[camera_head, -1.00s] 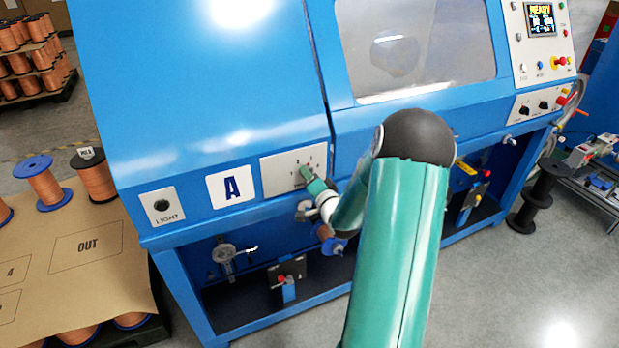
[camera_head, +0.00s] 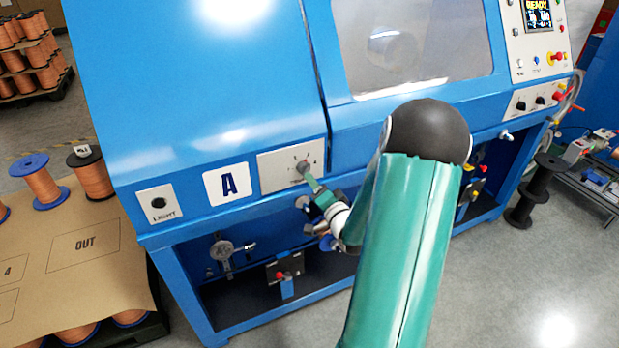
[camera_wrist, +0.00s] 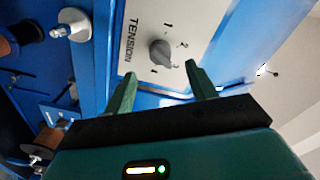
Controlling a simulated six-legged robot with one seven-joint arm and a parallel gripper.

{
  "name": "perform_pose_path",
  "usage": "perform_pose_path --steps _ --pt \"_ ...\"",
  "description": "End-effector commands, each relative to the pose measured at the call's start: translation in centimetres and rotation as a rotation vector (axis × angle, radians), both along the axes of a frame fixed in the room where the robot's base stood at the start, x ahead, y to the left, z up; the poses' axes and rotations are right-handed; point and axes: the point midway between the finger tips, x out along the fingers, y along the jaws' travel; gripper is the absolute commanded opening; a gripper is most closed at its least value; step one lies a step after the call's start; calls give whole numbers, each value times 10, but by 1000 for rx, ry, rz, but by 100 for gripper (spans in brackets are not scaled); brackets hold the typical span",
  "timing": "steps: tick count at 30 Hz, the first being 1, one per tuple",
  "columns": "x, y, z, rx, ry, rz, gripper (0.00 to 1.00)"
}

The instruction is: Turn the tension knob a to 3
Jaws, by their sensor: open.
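The tension knob (camera_wrist: 160,52) is a grey round knob on a pale plate (camera_wrist: 190,25) marked TENSION, with numerals around it. In the wrist view it stands beyond and between my two green fingers, apart from them. In the head view the knob (camera_head: 303,165) sits on the plate right of the big letter A (camera_head: 229,184). My gripper (camera_wrist: 160,82) is open and empty, facing the plate. In the head view my gripper (camera_head: 314,186) is just below and right of the knob. I cannot tell exactly which numeral the knob points to.
A LIGHT switch plate (camera_head: 158,204) is at the left of the blue machine (camera_head: 200,90). Pulleys and fittings (camera_head: 222,250) stick out in the bay below.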

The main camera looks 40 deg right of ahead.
Motion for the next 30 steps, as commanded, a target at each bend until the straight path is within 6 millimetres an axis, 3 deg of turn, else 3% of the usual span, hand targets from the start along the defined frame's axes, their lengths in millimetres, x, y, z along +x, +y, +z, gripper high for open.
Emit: perform_pose_path --steps 3,10,30 --pt "-27 7 0 0 2 -3 57" --pt "-61 18 0 0 2 -1 57" --pt "-67 20 0 0 1 0 57"
